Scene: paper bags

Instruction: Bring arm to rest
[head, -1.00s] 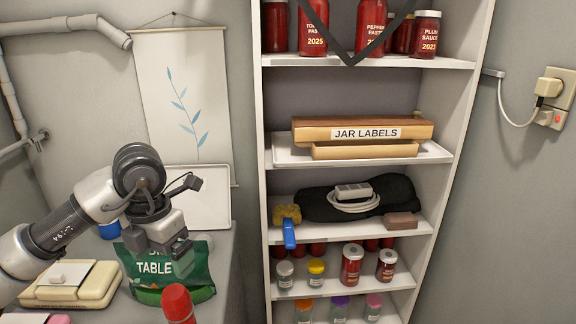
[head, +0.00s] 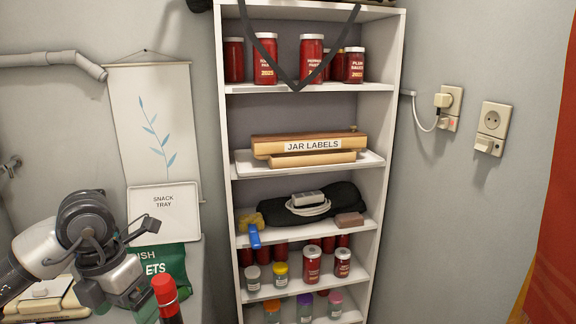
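My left arm comes in from the lower left in the head view. Its gripper (head: 128,297) points down in front of the green bag (head: 160,258), beside a red-capped bottle (head: 165,292). I cannot tell whether its fingers are open or shut, and I see nothing clearly held in them. Part of the bag is hidden behind the gripper and the bottle. My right gripper is not in view.
A white shelf unit (head: 229,130) with jars, a JAR LABELS box (head: 312,146) and a blue-handled brush (head: 254,237) stands ahead. A SNACK TRAY board (head: 163,212) leans behind the bag. Wall sockets (head: 492,122) and an orange-red cloth (head: 555,200) are at right.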

